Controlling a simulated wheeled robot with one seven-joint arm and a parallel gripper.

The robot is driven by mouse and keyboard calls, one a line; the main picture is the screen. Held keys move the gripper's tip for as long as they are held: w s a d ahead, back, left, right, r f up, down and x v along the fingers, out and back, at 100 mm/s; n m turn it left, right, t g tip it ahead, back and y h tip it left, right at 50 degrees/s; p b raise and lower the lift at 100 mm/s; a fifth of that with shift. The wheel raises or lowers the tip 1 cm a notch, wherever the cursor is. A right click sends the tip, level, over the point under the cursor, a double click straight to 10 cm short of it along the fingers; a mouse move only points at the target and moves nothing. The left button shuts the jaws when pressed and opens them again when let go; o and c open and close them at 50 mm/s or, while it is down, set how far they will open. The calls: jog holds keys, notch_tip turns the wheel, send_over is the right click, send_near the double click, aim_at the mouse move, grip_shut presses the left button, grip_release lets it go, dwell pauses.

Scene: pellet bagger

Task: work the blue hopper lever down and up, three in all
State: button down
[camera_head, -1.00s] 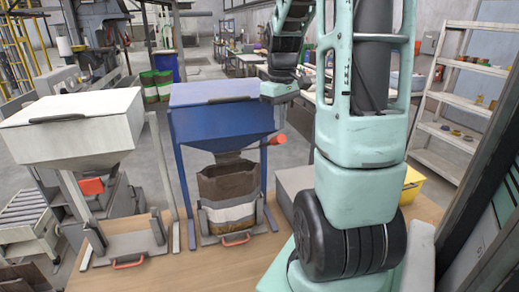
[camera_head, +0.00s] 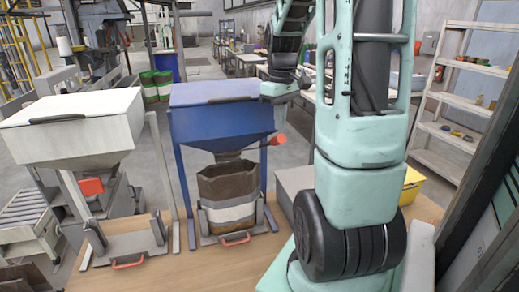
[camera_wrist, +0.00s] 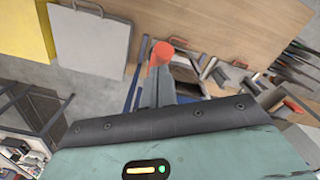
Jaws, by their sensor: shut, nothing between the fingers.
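The blue hopper (camera_head: 222,118) stands on the wooden table, with an open brown bag (camera_head: 230,190) with a pale band under its spout. Its lever ends in an orange-red knob (camera_head: 278,140) on the hopper's right side, with the arm nearly level in the head view. The knob also shows in the wrist view (camera_wrist: 162,49). My gripper (camera_wrist: 157,78) is shut and empty, its tips close to the knob. I cannot tell whether they touch it.
A grey box (camera_head: 296,182) and a yellow bin (camera_head: 411,184) are on the right. The wooden table (camera_head: 205,268) is clear in front.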

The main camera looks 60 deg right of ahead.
notch_tip(320, 180, down, 20)
jog(key=s+a+b, duration=0.1)
jog(key=b, duration=1.3)
jog(key=r+p, duration=1.1)
jog(key=r, duration=0.2)
jog(key=w+d+r+p, duration=0.1)
jog(key=r+p, duration=0.5)
jog(key=r, duration=0.1)
jog(key=shift+r+p, duration=0.15)
jog(key=shift+p, duration=0.2)
notch_tip(320, 180, down, 20)
jog(key=s+a+b, duration=0.1)
jog(key=b, duration=1.4)
jog(key=r+p, duration=0.5)
jog(key=r, duration=0.1)
jog(key=r+p, duration=0.6)
jog(key=r, duration=0.1)
jog(key=w+d+r+p, duration=0.1)
jog(key=r+p, duration=0.4)
jog(key=r, duration=0.2)
jog(key=shift+p, duration=0.4)
